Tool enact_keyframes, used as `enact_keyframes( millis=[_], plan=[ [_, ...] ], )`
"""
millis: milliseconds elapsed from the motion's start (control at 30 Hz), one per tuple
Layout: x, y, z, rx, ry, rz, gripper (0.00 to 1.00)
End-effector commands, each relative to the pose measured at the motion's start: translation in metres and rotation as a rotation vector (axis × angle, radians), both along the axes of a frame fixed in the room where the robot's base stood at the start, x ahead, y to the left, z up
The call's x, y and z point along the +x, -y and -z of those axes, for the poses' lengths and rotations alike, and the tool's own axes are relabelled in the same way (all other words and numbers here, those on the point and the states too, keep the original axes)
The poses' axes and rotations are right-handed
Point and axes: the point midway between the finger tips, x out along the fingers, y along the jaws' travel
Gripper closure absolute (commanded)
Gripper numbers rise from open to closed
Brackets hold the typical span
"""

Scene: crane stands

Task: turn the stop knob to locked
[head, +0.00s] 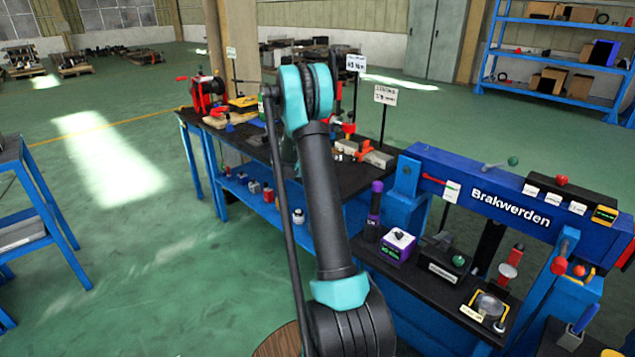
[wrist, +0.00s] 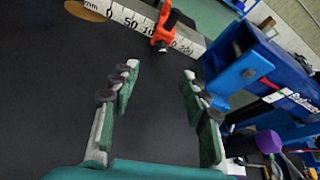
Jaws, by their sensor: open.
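In the wrist view a pale ruler bar (wrist: 130,17) with millimetre marks lies across the top. An orange-red stop (wrist: 163,32) sits around it, with a dark part at its upper side; I cannot make out the knob's setting. In the head view the small orange-red stop (head: 362,147) shows beside a grey bar (head: 378,158) on the dark bench. My gripper (wrist: 160,75) is open and empty, its green fingers with dark pads spread above the dark bench top. The stop is beyond the fingertips, apart from them. In the head view my arm hides most of the gripper.
A blue frame marked Brakwerden (head: 510,205) stands right of the bench, and its blue post (wrist: 245,65) is close by my right finger. A purple-topped cylinder (head: 375,200) and a purple box with a knob (head: 398,245) stand nearby. The red winch (head: 205,95) is at the far end.

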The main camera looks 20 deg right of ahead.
Motion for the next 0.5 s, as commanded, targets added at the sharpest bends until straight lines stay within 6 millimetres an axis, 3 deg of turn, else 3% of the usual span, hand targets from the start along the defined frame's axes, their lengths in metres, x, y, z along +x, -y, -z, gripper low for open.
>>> enact_keyframes(
  millis=[233, 500],
  plan=[
    [-0.012, -0.041, -0.017, 0.001, 0.002, -0.002, 0.54],
    [-0.051, -0.058, -0.021, 0.183, 0.193, 0.079, 0.54]
  ],
)
